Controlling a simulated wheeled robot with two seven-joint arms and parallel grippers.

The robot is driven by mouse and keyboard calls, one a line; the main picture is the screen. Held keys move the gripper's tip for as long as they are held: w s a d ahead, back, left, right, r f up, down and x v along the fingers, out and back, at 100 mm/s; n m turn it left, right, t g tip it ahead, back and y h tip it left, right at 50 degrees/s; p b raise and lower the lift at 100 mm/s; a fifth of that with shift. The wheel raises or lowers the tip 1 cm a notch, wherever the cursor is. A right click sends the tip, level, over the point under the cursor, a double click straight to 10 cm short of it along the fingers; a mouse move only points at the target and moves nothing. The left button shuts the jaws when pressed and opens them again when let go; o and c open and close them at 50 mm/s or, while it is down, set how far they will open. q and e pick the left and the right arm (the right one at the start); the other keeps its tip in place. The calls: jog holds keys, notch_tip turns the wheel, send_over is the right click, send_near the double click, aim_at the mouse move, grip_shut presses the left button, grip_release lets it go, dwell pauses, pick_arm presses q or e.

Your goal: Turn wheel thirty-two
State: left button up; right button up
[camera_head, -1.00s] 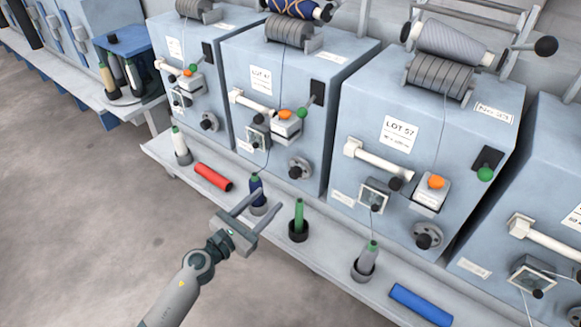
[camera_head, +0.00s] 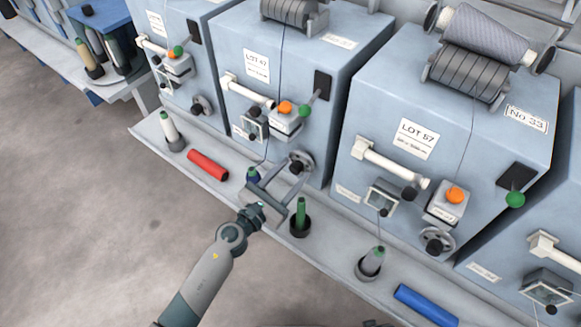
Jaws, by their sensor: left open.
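A small grey handwheel (camera_head: 301,162) with a dark knob is low on the front of the LOT 47 machine (camera_head: 230,60). My left gripper (camera_head: 289,174) is open, its fingers pointing up toward this wheel from just below and in front. I cannot tell whether the fingertips touch it. The label at the top of that machine is too small to read. The machine to its right, marked LOT 57 and No 33 (camera_head: 527,118), has its own handwheel (camera_head: 437,240). Another handwheel (camera_head: 201,105) is on the machine to the left. My right gripper is out of view.
A shelf (camera_head: 328,247) runs below the machines. It carries a red tube (camera_head: 208,165), a blue tube (camera_head: 426,305), a green bobbin (camera_head: 301,211) in a dark cup, a grey bobbin (camera_head: 372,262) and a white bobbin (camera_head: 168,127). A dark blue bobbin (camera_head: 252,175) is partly hidden by my gripper.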

pick_arm(q)
jog(key=c, duration=1.1)
